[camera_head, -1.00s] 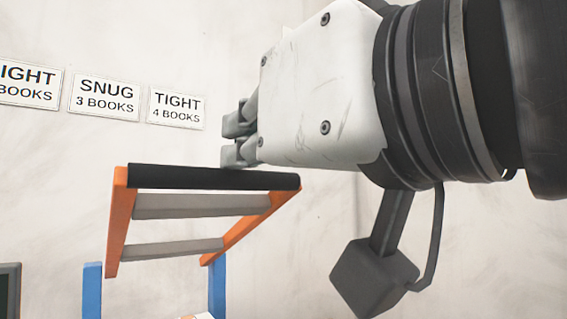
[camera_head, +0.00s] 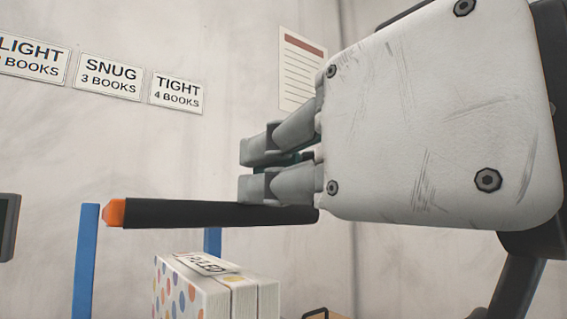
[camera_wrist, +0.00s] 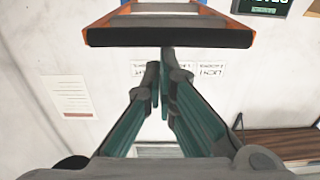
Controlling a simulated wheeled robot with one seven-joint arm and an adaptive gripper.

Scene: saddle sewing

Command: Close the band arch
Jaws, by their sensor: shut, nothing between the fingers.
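The band arch shows in the head view as a black bar (camera_head: 190,213) with an orange end at its left, seen nearly edge-on between blue posts (camera_head: 86,262). In the wrist view the arch's black bar (camera_wrist: 170,38) crosses the top, with orange sides and grey crossbars behind it. My gripper (camera_head: 250,168) is shut and empty. Its lower finger lies along the top of the black bar's right part and appears to touch it. The gripper (camera_wrist: 160,60) also shows in the wrist view, its fingertips just below the bar. The bar's right end is partly hidden by my gripper.
White books with colored dots (camera_head: 205,285) stand below the bar. Wall signs (camera_head: 111,77) hang at the left and a paper notice (camera_head: 302,72) behind my gripper. A dark screen (camera_head: 8,228) is at the left edge. A wooden shelf (camera_wrist: 285,143) shows at right in the wrist view.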

